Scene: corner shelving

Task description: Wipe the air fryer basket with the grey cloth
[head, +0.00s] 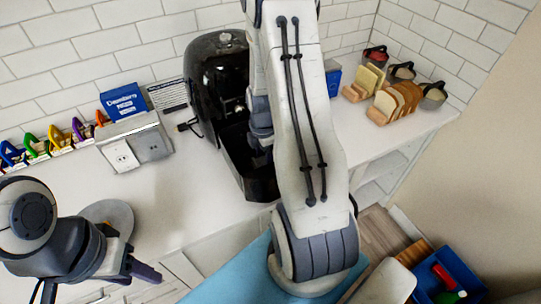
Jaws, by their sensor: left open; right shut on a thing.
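The black air fryer (222,65) stands at the back of the white counter against the tiled wall. Its black basket (248,172) is pulled out towards the counter's front edge. My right arm crosses in front of both, and my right gripper (262,138) is at the basket, partly behind the arm. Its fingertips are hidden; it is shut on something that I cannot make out. I cannot make out the grey cloth in this view. My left gripper (132,268) is open at the lower left, in front of the counter and well apart from the basket.
A socket box (137,146) and blue package (123,102) stand left of the fryer. A round grey disc (110,215) lies near the front edge. Bread in racks (390,100) stands at right; a blue crate (440,275) is below. Mid-left counter is clear.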

